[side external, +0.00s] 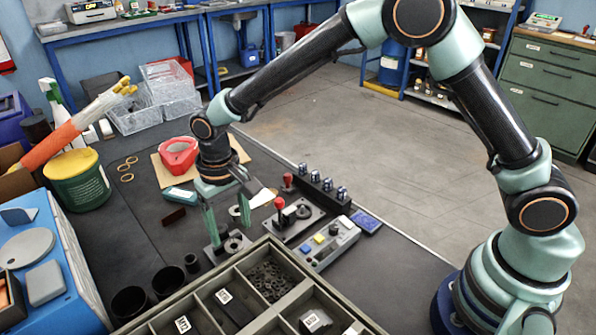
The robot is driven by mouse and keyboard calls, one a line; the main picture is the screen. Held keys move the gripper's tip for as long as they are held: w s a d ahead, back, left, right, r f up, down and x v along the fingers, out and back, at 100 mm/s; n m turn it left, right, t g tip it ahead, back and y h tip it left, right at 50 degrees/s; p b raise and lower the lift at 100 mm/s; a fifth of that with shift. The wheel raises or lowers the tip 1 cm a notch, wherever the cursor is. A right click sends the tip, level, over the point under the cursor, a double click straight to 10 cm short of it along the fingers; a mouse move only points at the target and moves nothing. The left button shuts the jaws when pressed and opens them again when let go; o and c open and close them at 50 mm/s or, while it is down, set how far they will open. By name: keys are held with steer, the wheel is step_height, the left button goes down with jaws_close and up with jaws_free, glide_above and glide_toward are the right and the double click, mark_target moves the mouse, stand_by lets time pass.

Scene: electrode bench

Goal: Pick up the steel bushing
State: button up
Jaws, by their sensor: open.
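My gripper (229,231) points down over the dark bench mat, with its two pale green fingers apart and nothing visibly held. A small grey metal ring (235,244), which looks like the steel bushing, sits low just below and between the fingertips, close to the left one. I cannot tell whether a finger touches it. Another small light ring-like piece (235,211) shows between the fingers higher up; its shape is partly unclear.
A divided tray (208,280) with small rings and labelled blocks stands in front. A red-knobbed lever fixture (298,216) and a button box (327,245) are to the right. Dark cups (130,303) stand left.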

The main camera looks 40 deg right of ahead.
mark_target(233, 244)
steer(key=shift+w+f, duration=0.15)
steer(key=shift+f, duration=2.85)
jaws_close()
